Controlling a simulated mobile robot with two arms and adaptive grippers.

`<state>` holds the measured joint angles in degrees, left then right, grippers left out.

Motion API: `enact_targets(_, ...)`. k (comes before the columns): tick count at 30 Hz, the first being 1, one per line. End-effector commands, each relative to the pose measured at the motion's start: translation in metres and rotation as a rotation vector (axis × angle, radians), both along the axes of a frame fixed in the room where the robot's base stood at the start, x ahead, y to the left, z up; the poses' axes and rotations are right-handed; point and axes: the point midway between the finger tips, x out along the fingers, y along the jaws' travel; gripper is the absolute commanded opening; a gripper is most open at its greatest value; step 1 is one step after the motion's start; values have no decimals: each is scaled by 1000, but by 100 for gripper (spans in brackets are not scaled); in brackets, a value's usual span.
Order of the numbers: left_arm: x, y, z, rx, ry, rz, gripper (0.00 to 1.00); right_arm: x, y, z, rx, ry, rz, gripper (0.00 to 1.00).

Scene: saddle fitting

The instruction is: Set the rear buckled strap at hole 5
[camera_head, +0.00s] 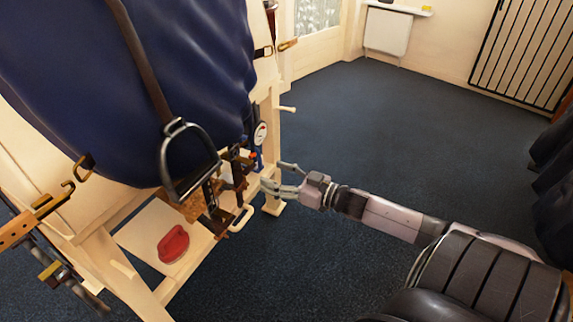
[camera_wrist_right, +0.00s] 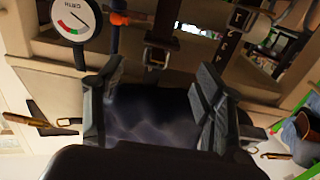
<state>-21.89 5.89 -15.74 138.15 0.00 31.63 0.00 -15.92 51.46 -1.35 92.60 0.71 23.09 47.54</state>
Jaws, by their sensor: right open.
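Under the blue-covered saddle form (camera_head: 150,70), dark straps hang close together with buckles. One dark strap (camera_head: 238,168) is near my right gripper (camera_head: 281,178). I cannot tell which strap is the rear one, or which hole is set. In the right wrist view, a strap with a metal buckle (camera_wrist_right: 157,58) hangs ahead of the fingers, and a strap with pale marks (camera_wrist_right: 236,35) is to its right. My right gripper (camera_wrist_right: 155,100) is open, with nothing visible between its fingers, apart from the buckle. My left gripper is not in view.
A round girth gauge (camera_wrist_right: 72,20) hangs beside the straps; it also shows in the head view (camera_head: 260,133). A metal stirrup (camera_head: 188,160) hangs in front of the form. A red brush-like object (camera_head: 173,244) lies on the stand's shelf (camera_head: 140,232). Floor to the right is clear.

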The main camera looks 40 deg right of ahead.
Motion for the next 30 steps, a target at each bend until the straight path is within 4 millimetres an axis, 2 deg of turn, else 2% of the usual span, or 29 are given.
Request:
enact_targets(3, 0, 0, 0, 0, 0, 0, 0, -15, -5, -1, 0, 2, 1, 63)
enact_targets(9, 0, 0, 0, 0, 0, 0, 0, -26, -10, 0, -1, -1, 1, 63)
enact_targets(30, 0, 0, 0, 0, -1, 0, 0, -28, -10, 0, -1, -1, 1, 63)
